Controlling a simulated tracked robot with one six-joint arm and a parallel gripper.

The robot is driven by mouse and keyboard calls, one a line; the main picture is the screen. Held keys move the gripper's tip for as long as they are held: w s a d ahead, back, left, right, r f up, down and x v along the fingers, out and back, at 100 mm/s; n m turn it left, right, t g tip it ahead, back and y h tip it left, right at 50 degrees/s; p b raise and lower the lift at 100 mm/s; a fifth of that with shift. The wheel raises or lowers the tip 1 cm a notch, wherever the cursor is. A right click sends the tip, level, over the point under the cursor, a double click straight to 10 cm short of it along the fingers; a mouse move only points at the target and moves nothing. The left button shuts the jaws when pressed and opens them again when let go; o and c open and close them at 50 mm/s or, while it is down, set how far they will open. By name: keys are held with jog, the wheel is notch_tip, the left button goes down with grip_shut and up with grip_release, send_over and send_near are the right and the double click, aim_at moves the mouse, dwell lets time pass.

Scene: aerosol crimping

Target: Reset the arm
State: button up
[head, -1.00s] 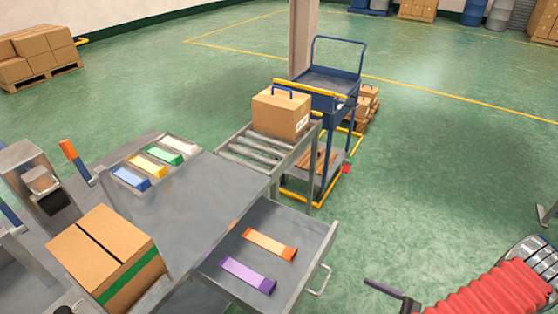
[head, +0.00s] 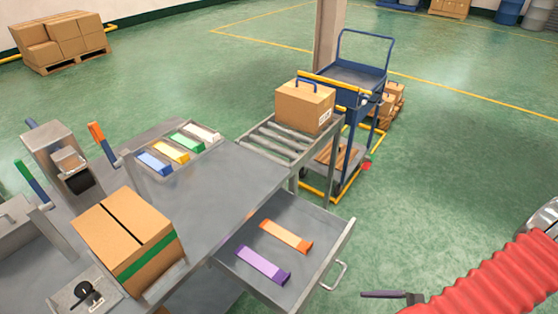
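My arm's red ribbed sleeve (head: 490,280) crosses the bottom right corner, over the green floor. A thin dark bar (head: 384,295) shows beside the sleeve's lower end and looks like part of my gripper. The rest of the gripper is cut off by the bottom edge, so its opening and anything in it cannot be seen. The visible bar is apart from the grey bench (head: 230,180) and right of the open drawer (head: 330,262). No object is seen touching it.
The drawer holds an orange strip (head: 286,237) and a purple strip (head: 263,265). A green-banded carton (head: 128,240) sits on the bench. A handled carton (head: 305,106) sits on the rollers (head: 272,143), near a blue cart (head: 352,78). Floor right of the drawer is clear.

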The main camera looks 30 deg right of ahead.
jog(key=w+a+r+n+g+h, duration=0.1)
jog(key=w+r+n+g+h, duration=0.3)
jog(key=r, duration=0.3)
jog(key=w+a+r+n+g+h, duration=0.1)
jog(key=w+a+r+n+g, duration=0.2)
jog(key=r+n, duration=0.35)
jog(key=w+r+n+g+h, duration=0.3)
jog(key=w+r+n, duration=0.2)
jog(key=r, duration=0.2)
jog(key=w+a+r+n+t+h, duration=0.1)
jog(key=w+a+r+n+t, duration=0.1)
jog(key=a+r+n, duration=0.3)
jog(key=w+a+r+n+t+h, duration=0.1)
jog(key=w+a+r+n+t, duration=0.2)
jog(key=a+r, duration=0.9)
jog(key=shift+w+a+r+n+t, duration=0.25)
jog(key=shift+a+n+t, duration=0.25)
jog(key=shift+a+n, duration=1.1)
jog(key=shift+a+m, duration=0.3)
jog(key=shift+m, duration=0.05)
jog(key=shift+c, duration=0.4)
